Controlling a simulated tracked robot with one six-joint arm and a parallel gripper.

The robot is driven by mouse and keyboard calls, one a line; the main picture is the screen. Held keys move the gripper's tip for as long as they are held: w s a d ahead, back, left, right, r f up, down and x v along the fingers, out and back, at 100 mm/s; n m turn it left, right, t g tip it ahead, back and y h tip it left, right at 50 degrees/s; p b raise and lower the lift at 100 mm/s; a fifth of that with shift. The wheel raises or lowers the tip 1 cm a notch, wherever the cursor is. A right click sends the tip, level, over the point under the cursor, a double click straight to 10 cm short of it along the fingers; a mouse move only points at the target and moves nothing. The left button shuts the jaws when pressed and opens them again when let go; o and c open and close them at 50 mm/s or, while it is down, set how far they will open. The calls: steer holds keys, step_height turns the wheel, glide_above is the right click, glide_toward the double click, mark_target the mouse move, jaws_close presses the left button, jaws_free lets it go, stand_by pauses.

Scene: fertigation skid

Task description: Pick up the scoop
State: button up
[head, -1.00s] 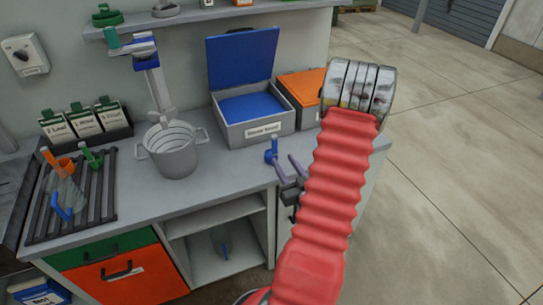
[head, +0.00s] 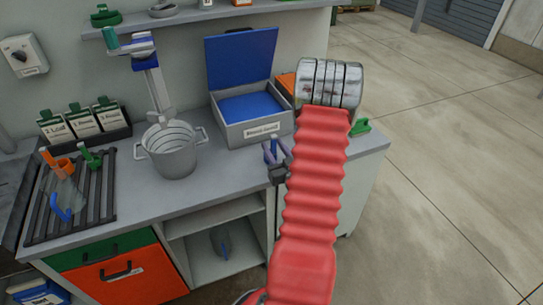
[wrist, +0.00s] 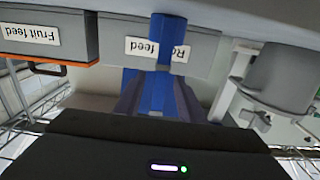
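A blue upright handle (head: 273,148), which looks like the scoop's, stands at the counter's front edge, in front of the grey box. My gripper (head: 276,158) has its purple fingers on either side of it. In the wrist view the blue handle (wrist: 168,60) runs between the fingers (wrist: 160,98), which look spread, though firm contact cannot be made out. The handle's lower end is hidden behind my gripper's body.
A grey box with a raised blue lid (head: 252,130) is just behind. An orange-lidded box (head: 286,82) is partly hidden by my arm. A steel pot (head: 172,155) and a rack (head: 100,205) with coloured tools are to the left. Open shelves (head: 205,265) lie below.

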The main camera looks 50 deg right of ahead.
steer(key=shift+w, duration=0.1)
steer(key=shift+x, duration=2.5)
steer(key=shift+c, duration=0.6)
jaws_close()
